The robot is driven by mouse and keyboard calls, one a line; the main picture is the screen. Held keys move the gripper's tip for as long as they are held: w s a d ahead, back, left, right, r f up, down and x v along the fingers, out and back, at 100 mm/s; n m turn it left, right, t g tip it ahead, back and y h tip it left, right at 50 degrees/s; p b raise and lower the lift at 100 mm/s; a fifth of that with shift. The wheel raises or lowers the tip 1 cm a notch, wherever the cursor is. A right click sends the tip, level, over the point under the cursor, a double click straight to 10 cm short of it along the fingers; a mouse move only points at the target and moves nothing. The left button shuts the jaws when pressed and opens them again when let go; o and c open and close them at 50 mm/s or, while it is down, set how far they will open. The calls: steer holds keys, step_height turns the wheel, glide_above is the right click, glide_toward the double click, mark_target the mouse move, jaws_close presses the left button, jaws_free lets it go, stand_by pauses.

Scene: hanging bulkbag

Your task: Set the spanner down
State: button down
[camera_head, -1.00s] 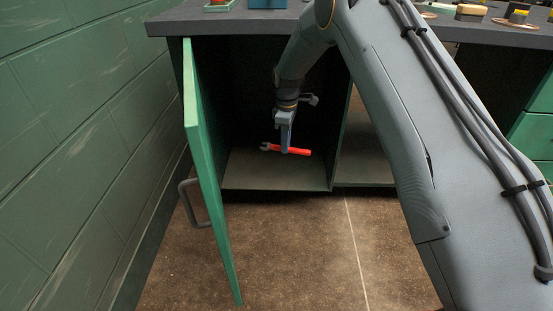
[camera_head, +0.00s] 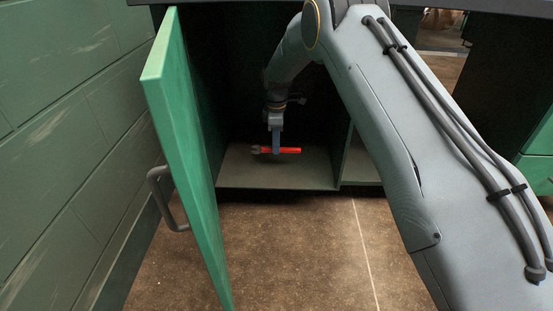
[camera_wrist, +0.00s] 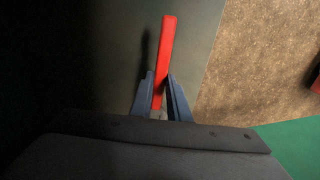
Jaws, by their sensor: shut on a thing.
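The spanner has a red handle (camera_head: 290,150) and a grey head, seen in the head view inside the open cabinet. My gripper (camera_head: 277,150) points down and is shut on the spanner, which lies level across the jaws. In the wrist view the red handle of the spanner (camera_wrist: 167,50) sticks out from between the blue-grey fingers (camera_wrist: 160,95), with a dark shadow beside it on the shelf. The spanner is close above the cabinet floor (camera_head: 240,177); I cannot tell whether it touches.
The green cabinet door (camera_head: 185,130) stands open on the left, with a grey handle (camera_head: 167,198). A divider (camera_head: 343,155) bounds the compartment on the right. The dark worktop edge (camera_head: 220,3) runs overhead. The cabinet floor around the spanner looks bare.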

steer(key=shift+f+b, duration=1.3)
steer(key=shift+f, duration=1.7)
steer(key=shift+f, duration=0.15)
steer(key=shift+f, duration=0.35)
steer(key=shift+f, duration=0.15)
steer(key=c, duration=1.7)
jaws_free()
step_height(320, 180, up, 13)
steer(key=p, duration=0.6)
steer(key=shift+s, duration=0.1)
